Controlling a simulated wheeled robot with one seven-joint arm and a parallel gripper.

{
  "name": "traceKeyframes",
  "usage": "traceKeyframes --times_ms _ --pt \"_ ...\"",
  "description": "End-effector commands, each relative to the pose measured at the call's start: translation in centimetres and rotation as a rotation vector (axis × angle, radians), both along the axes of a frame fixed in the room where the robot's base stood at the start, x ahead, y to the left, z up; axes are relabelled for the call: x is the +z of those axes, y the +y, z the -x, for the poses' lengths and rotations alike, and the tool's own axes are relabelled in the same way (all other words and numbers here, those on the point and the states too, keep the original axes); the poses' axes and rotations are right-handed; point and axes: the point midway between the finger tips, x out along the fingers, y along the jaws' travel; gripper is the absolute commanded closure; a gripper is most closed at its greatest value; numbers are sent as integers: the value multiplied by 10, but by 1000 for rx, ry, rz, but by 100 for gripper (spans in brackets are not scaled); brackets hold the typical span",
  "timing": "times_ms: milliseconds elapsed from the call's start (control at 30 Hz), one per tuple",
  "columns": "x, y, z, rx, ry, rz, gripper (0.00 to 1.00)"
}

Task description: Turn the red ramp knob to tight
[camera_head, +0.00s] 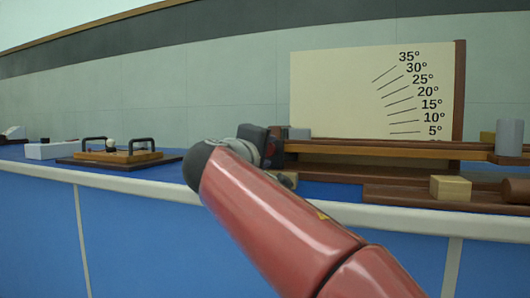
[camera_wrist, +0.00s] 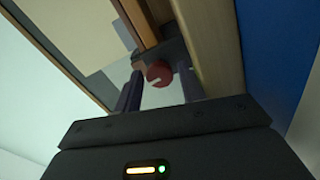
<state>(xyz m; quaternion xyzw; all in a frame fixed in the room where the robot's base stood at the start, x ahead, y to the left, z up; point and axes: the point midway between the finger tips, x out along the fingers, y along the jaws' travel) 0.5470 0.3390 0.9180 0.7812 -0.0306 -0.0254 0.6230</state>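The red knob (camera_wrist: 159,74) shows in the wrist view, at the end of the wooden ramp near a dark bracket. My gripper (camera_wrist: 158,82) is open, with one dark finger on either side of the knob and light gaps between. I cannot tell whether a fingertip touches the knob. In the head view my gripper (camera_head: 272,145) is at the left end of the ramp (camera_head: 380,149), and my wrist and arm hide most of that end. The knob's tight mark is not visible.
An angle board (camera_head: 350,90) marked 5° to 35° stands behind the ramp. A wooden block (camera_head: 450,188) lies on a plank in front, and a grey cylinder (camera_head: 509,137) stands at right. A wooden apparatus with dark handles (camera_head: 118,157) sits at left on the blue bench.

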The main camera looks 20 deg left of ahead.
Motion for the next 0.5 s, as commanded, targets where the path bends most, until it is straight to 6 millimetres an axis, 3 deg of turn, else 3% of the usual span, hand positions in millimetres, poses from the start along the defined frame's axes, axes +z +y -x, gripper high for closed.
traceKeyframes --times_ms 500 --pt "-2 1 -1 1 5 9 48"
